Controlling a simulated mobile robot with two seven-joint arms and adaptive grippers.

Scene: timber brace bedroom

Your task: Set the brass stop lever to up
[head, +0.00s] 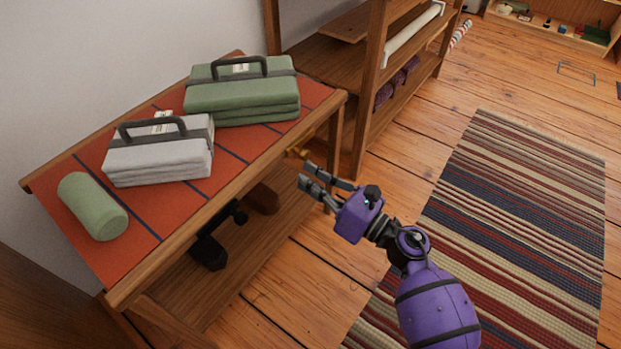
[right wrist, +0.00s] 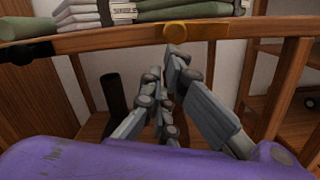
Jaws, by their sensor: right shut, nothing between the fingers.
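The brass stop lever (head: 298,153) is a small gold-coloured piece on the front edge of the bench, near its right end. My right gripper (head: 306,177) is just below and in front of the lever, with a small gap. Its fingers are shut and empty; in the right wrist view the fingertips (right wrist: 165,62) lie under the lever. My left gripper is not in view.
The bench top (head: 85,223) holds a green roll (head: 93,206), a grey strapped bundle (head: 158,160) and a green strapped bundle (head: 243,98). Dark objects (head: 209,250) show below the bench top. A shelf unit (head: 372,90) stands to the right. Floor and a striped rug (head: 510,200) lie open.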

